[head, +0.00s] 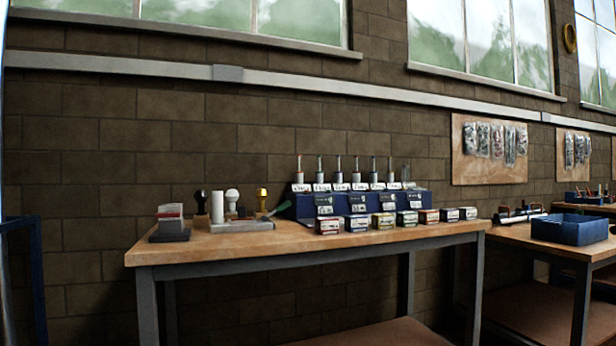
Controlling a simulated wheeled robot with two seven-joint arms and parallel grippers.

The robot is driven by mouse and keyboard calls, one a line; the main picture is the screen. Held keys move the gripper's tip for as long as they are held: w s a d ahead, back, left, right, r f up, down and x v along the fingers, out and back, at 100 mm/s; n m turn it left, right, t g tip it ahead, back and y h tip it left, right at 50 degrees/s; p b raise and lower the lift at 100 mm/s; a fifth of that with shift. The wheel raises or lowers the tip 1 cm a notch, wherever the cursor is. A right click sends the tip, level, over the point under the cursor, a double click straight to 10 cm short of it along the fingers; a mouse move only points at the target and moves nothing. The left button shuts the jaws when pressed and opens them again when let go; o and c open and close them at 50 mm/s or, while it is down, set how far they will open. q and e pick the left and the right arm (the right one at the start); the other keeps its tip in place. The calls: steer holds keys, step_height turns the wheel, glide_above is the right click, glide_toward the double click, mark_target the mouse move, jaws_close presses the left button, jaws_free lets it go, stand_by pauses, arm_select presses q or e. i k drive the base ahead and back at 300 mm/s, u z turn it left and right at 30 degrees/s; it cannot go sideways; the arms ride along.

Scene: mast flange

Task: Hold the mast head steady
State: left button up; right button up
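Neither of my grippers shows in the head view. I cannot pick out a mast head for certain. On the left part of the wooden workbench (290,241) stand a white upright cylinder (217,206), a white knob-shaped piece (232,196) and a yellow-topped piece (262,196). They stand at or behind a low light-grey tray (240,226). A green-handled tool (277,210) leans beside them. These pieces are small in the view, and their exact nature is unclear.
A dark blue stepped rack (299,208) with several upright tools stands on the bench, with several small boxes (383,221) before it. A card stack (170,220) sits far left. A second bench at right bears a blue bin (569,228). The bench's front strip is clear.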

mark_target(284, 205)
steer(key=z, duration=0.4)
steer(key=i, duration=0.9)
steer(key=u, duration=0.35)
steer(key=i, duration=0.8)
steer(key=u, duration=0.7)
